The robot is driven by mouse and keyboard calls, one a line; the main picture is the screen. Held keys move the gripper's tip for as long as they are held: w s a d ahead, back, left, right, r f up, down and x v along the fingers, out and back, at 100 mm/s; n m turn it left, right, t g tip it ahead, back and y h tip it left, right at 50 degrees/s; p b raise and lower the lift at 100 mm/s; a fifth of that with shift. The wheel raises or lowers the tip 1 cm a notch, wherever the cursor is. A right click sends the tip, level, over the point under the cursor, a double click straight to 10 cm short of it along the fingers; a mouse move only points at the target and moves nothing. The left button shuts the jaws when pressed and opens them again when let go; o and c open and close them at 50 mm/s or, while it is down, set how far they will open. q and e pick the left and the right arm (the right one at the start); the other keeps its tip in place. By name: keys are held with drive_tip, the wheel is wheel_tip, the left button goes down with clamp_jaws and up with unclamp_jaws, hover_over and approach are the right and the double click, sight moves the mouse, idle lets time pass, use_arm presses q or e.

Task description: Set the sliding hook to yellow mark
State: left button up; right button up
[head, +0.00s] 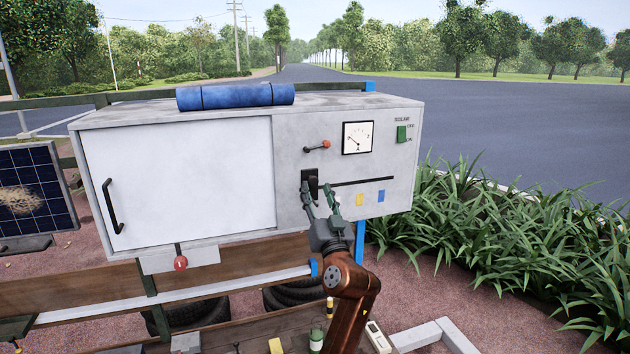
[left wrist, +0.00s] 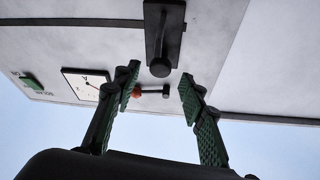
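The sliding hook (head: 310,178) is a black block with a peg on the cart's grey front panel. It sits at the left end of a dark horizontal slot (head: 362,181). The yellow mark (head: 360,199) is below the slot, to the right of the hook; a blue mark (head: 381,196) is further right. My left gripper (head: 320,188) is in front of the hook, its green fingers spread. In the left wrist view the hook (left wrist: 163,20) appears beyond the open fingertips (left wrist: 158,76), with nothing visibly clamped. My right gripper is not in view.
A red-tipped lever (head: 317,146), a gauge (head: 358,138) and a green switch (head: 402,133) are on the same panel. A white door with a black handle (head: 112,206) is at left. A blue roll (head: 235,96) lies on top. Plants (head: 480,225) grow at right.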

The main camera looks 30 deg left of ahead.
sight(314, 182)
use_arm(q)
drive_tip(key=shift+p+x, duration=0.45)
drive_tip(key=shift+x, duration=1.05)
clamp_jaws()
